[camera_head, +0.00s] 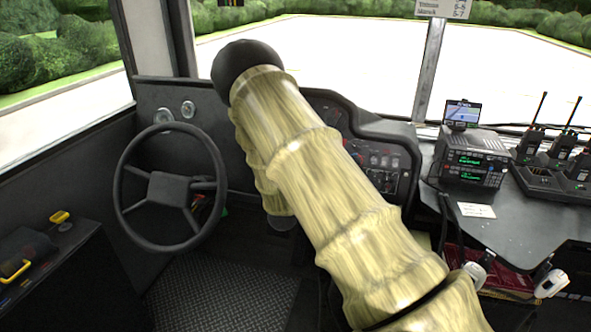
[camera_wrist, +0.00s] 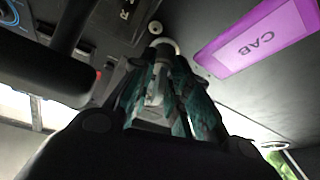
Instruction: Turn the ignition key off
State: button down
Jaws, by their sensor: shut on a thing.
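My gripper (camera_wrist: 160,52) shows in the wrist view, with teal fingers close together. It is shut at the fingertips on a small thing at the dark dash panel, which I take to be the ignition key; it is mostly hidden between the fingers, and how far it is turned cannot be told. A small pale round piece (camera_wrist: 155,27) shows just beyond the tips. A purple tag (camera_wrist: 258,42) marked CAB, seen upside down, is to the right of the fingers. In the head view my arm hides the gripper and the key.
The steering wheel (camera_head: 170,187) stands left of my arm; a dark bar, probably its rim (camera_wrist: 66,30), is close on the left in the wrist view. The instrument panel (camera_head: 385,160) is partly behind my arm. A radio (camera_head: 470,160) and several handsets are on the right console.

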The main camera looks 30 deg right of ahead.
jog(key=n+y, duration=0.1)
jog(key=n, duration=0.1)
jog(key=n+p, duration=0.1)
jog(key=n, duration=0.1)
jog(key=shift+s+n+t+y, duration=0.1)
jog(key=shift+n+t+y, duration=0.2)
jog(key=shift+t+y, duration=0.1)
jog(key=shift+f+n, duration=0.1)
jog(key=shift+n, duration=0.2)
jog(key=c, duration=1.6)
grip_release()
jog(key=v, duration=1.1)
jog(key=shift+s+a, duration=0.1)
jog(key=shift+s, duration=0.35)
